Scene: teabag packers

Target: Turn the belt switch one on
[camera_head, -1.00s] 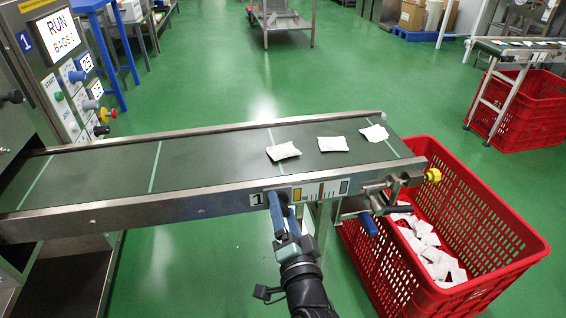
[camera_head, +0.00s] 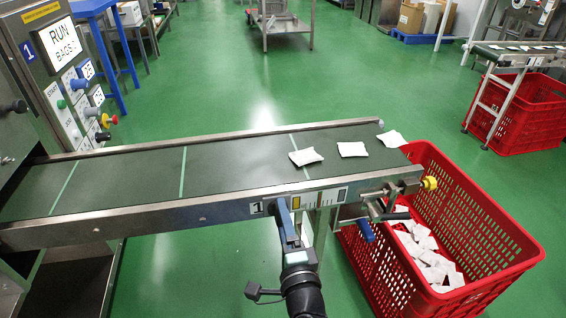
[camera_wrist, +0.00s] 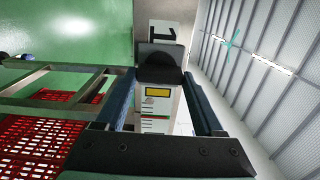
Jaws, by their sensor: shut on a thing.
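Belt switch one shows in the wrist view as a dark knob (camera_wrist: 162,60) on a light plate on the side of the conveyor, close to a "1" label (camera_head: 257,208). My gripper (camera_head: 287,207) is at the conveyor's front side rail, just right of that label. In the wrist view my gripper's fingers (camera_wrist: 160,77) stand on either side of the knob and are closed on it. In the head view the fingers hide the knob. The control panel's display (camera_head: 62,36) reads RUN.
The green belt (camera_head: 130,178) carries several white teabags (camera_head: 306,157) toward its right end. A red crate (camera_head: 485,268) with teabags in it stands below that end. A blue-handled crank (camera_head: 366,230) sticks out right of my gripper. Another red crate (camera_head: 530,130) stands at the far right.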

